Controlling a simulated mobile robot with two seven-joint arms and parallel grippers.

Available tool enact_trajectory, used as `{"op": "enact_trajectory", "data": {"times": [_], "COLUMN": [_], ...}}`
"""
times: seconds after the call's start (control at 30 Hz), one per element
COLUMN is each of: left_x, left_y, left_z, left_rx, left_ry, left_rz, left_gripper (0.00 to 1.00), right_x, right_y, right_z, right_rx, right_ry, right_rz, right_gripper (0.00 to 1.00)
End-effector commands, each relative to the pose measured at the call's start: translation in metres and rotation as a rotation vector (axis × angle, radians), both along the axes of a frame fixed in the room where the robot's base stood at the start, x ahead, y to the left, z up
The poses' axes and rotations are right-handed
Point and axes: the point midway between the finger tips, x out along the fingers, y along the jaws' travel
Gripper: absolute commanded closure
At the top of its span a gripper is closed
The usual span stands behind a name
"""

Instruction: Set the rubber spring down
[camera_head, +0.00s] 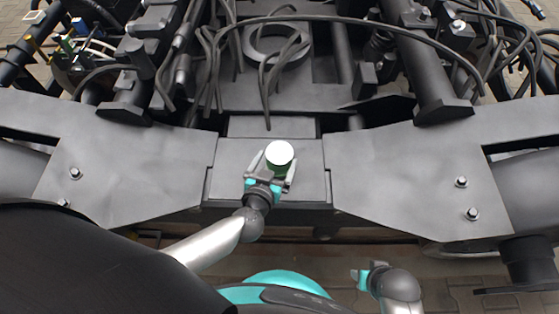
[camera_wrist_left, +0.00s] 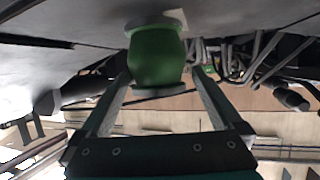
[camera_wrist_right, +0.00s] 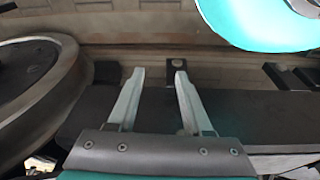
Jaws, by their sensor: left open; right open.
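The rubber spring is a green barrel-shaped body with a pale round top (camera_head: 279,153). It stands upright on the flat grey centre plate (camera_head: 228,160) of the bogie frame. My left gripper (camera_head: 272,167) is open, with one finger on each side of the spring. In the left wrist view, which looks upside down, the green body (camera_wrist_left: 156,58) shows between the open fingers, its base against the grey surface. Whether the fingers touch it I cannot tell. My right gripper (camera_head: 362,277) is open and empty, low and right of centre; its spread fingers (camera_wrist_right: 160,75) show in its wrist view.
Black cables (camera_head: 265,75) hang and loop just behind the centre plate, over a ring-shaped part (camera_head: 277,42). Wide grey frame plates with bolts (camera_head: 461,182) lie left and right. Paved floor (camera_head: 440,280) shows in front of the frame.

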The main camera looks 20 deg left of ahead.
Motion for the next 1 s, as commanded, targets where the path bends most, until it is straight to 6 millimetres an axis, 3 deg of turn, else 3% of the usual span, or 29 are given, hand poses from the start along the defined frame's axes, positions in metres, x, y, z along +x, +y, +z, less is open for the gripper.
{"op": "enact_trajectory", "data": {"times": [0.27, 0.8, 1.0], "left_x": [0.008, 0.049, 0.055], "left_y": [0.0, -0.002, -0.002], "left_z": [-0.003, -0.015, -0.017], "left_rx": [0.0, 0.0, 0.0], "left_ry": [-0.001, -0.001, 0.0], "left_rz": [0.0, 0.001, 0.001], "left_gripper": [0.0, 0.0, 0.0], "right_x": [0.004, 0.027, 0.029], "right_y": [0.002, 0.005, 0.005], "right_z": [0.008, 0.06, 0.07], "right_rx": [0.003, 0.015, 0.016], "right_ry": [-0.01, -0.092, -0.104], "right_rz": [-0.001, -0.004, -0.004], "right_gripper": [0.5, 0.5, 0.5]}}
